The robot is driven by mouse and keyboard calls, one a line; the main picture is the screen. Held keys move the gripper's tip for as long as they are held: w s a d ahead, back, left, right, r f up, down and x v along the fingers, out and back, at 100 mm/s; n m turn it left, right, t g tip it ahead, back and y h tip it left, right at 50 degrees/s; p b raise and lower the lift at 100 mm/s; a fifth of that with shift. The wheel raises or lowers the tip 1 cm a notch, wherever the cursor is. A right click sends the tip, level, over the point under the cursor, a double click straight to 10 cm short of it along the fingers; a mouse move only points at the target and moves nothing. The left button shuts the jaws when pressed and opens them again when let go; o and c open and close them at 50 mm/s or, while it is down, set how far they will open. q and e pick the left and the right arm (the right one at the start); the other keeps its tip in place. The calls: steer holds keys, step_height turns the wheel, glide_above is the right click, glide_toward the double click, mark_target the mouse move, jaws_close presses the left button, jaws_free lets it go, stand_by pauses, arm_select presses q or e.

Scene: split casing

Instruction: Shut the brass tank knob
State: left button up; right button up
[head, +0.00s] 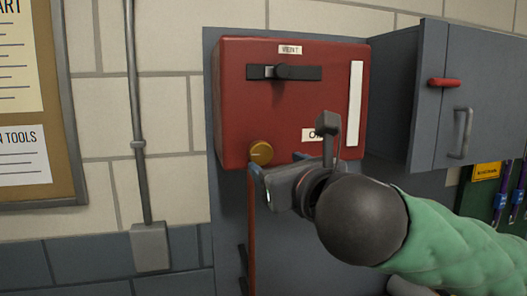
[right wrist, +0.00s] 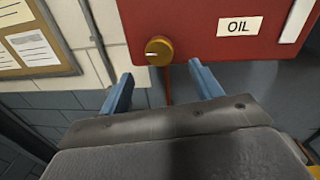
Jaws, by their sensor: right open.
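The brass tank knob (head: 260,152) sits at the lower left of the front of a red tank (head: 230,110). It also shows in the right wrist view (right wrist: 159,50), with a pale mark on its left side. My right gripper (head: 279,163) is open, just below and to the right of the knob in the head view. In the right wrist view its two blue fingers (right wrist: 160,76) are spread apart, and the knob appears beyond the gap between their tips. Nothing is between the fingers, and I see no contact with the knob. My left gripper is not in view.
The tank carries a VENT slider (head: 283,72), a white vertical strip (head: 355,90) and an OIL label (right wrist: 239,26). A thin red pipe (head: 252,220) runs down below the knob. A grey cabinet (head: 430,100) stands to the right, and a wall conduit (head: 137,110) to the left.

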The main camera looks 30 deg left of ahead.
mark_target(263, 155)
steer(key=p+x, duration=0.3)
steer(key=x, duration=0.3)
steer(key=shift+r, duration=0.15)
steer(key=shift+w+a+p, duration=0.45)
steer(key=shift+a+p, duration=0.05)
steer(key=shift+a, duration=0.05)
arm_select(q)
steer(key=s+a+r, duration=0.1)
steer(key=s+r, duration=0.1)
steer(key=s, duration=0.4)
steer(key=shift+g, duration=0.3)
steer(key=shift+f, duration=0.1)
arm_select(e)
steer(key=c, duration=1)
